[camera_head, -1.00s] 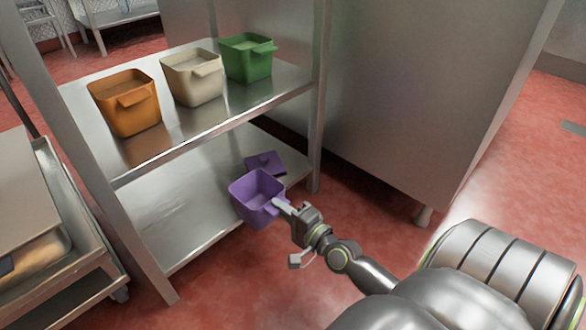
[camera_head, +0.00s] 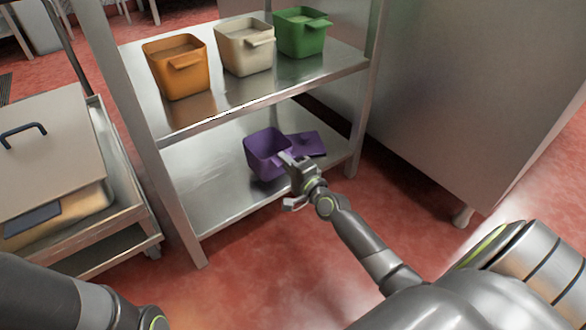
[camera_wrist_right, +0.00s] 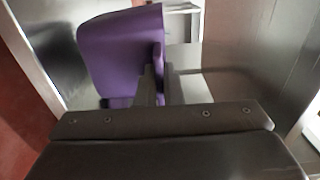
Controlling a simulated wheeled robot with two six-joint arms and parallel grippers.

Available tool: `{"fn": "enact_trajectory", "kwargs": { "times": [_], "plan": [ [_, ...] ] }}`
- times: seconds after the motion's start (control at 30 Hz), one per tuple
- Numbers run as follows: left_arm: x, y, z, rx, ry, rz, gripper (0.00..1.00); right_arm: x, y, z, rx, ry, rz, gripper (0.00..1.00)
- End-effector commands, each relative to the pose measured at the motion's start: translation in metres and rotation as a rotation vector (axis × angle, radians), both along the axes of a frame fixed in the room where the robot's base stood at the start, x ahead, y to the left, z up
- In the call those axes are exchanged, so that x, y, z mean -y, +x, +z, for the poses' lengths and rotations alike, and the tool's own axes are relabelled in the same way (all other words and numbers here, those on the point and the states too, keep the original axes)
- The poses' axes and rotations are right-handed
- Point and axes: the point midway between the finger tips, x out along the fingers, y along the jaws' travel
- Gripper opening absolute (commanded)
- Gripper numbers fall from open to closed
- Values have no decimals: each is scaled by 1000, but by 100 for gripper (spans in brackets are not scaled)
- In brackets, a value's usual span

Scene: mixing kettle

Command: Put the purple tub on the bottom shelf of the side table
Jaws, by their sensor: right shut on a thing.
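The purple tub (camera_head: 266,155) is at the bottom shelf (camera_head: 200,185) of the side table, inside its front edge and under the upper shelf. Whether its base rests on the shelf or hangs just above it I cannot tell. My right gripper (camera_head: 289,160) is shut on the tub's near right side, at its handle. In the right wrist view the tub (camera_wrist_right: 120,52) fills the upper left, with the gripper fingers (camera_wrist_right: 160,88) at its right edge. A flat purple piece (camera_head: 309,144) lies on the shelf right of the tub. My left gripper is out of view.
Orange (camera_head: 177,72), cream (camera_head: 243,52) and green (camera_head: 300,35) tubs stand on the upper shelf (camera_head: 215,110). A metal cart (camera_head: 120,235) is at left, a large steel cabinet (camera_head: 480,110) at right. The bottom shelf's left part is bare.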

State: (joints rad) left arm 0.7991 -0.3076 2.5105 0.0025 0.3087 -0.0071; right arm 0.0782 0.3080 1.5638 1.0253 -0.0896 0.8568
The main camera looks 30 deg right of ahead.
Motion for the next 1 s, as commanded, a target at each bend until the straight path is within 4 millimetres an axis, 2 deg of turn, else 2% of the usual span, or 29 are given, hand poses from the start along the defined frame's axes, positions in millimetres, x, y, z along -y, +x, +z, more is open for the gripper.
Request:
{"fn": "enact_trajectory", "kwargs": {
  "times": [0.5, 1.0],
  "plan": [
    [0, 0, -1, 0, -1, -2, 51, -1, 6, -1, 1, 0, 0, 0],
    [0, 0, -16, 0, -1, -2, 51, 0, 6, -15, 1, 0, 0, 0]
  ]
}}
